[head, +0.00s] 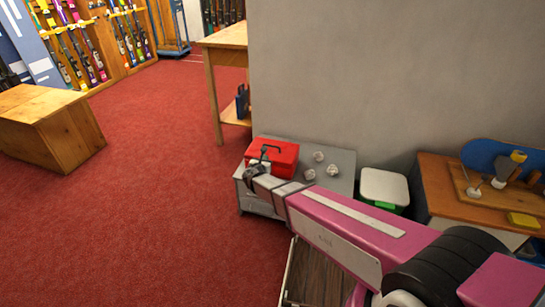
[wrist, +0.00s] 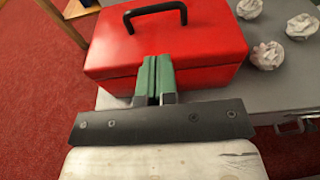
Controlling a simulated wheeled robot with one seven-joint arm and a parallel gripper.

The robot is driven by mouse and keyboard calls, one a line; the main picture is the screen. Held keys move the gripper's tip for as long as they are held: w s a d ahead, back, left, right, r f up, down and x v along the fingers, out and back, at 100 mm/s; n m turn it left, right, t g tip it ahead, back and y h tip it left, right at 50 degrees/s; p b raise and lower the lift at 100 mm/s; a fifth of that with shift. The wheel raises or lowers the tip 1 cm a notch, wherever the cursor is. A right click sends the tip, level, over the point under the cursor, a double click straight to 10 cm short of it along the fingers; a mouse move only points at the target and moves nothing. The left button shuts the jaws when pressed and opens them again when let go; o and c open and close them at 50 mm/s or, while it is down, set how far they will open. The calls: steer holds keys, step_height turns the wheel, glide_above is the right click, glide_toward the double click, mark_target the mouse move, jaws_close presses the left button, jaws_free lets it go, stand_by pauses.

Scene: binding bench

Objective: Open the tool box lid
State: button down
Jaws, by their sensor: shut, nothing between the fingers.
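The red tool box (head: 281,157) sits on a low grey cabinet (head: 335,172) against the wall. Its lid is down, with a black handle on top. In the wrist view the tool box (wrist: 205,50) fills the upper middle, with its handle (wrist: 155,10) at the top edge. My gripper (wrist: 154,68) is shut and empty, its green fingertips together in front of the box's near side, around the lid seam. I cannot tell whether they touch it. In the head view my gripper (head: 263,157) is at the box's front left, partly covering it.
Several crumpled paper balls (head: 319,157) lie on the cabinet right of the box. A wall rises behind. Red carpet (head: 165,180) is open to the left.

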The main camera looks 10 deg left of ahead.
mark_target(271, 155)
steer(key=x, duration=0.9)
steer(key=shift+w+f, duration=0.1)
steer(key=shift+w, duration=0.25)
steer(key=shift+w+d+r, duration=0.1)
steer(key=shift+w+r, duration=0.05)
steer(key=shift+r, duration=0.25)
